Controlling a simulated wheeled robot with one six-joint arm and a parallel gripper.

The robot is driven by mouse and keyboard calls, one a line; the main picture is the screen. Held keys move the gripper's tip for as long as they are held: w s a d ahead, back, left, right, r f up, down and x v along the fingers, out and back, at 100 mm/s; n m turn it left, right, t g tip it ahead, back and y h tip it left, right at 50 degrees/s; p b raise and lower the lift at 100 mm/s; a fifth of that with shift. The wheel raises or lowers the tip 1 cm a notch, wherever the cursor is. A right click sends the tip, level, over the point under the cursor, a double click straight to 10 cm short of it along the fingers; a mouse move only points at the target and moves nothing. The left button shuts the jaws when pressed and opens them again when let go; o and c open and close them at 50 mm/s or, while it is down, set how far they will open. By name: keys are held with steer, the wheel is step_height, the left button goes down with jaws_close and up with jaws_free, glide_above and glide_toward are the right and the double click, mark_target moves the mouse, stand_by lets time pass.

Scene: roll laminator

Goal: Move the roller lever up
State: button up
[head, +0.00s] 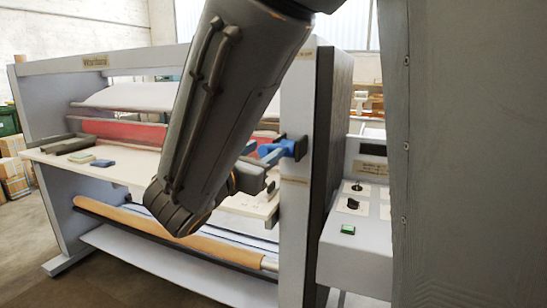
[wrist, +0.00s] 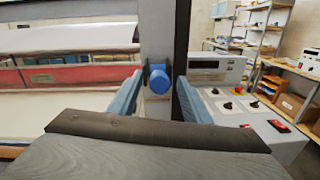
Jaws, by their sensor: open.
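The roller lever shows as a blue round knob (wrist: 158,82) end-on in the wrist view, on a grey upright post. In the head view the blue lever (head: 268,149) sits at the right post of the laminator, partly hidden by my gripper. My gripper (wrist: 159,90) is open, with one light blue finger on each side of the knob in the wrist view. Gaps show on both sides, and I see no contact. In the head view my gripper (head: 278,157) reaches in toward the post at lever height. How far the fingertips are from the knob in depth is unclear.
The laminator's right post (head: 296,215) stands close beside my gripper. A control panel (head: 352,200) with knobs and buttons is to its right. A feed table (head: 120,168) with small pads and red rollers lies to the left. Shelves (wrist: 270,75) stand farther back.

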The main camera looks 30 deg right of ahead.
mark_target(276, 146)
steer(key=shift+w+d+f, duration=0.1)
steer(key=shift+w+f, duration=0.05)
steer(key=shift+f, duration=0.25)
steer(key=shift+p+x, duration=0.95)
steer(key=shift+x, duration=2.8)
jaws_close()
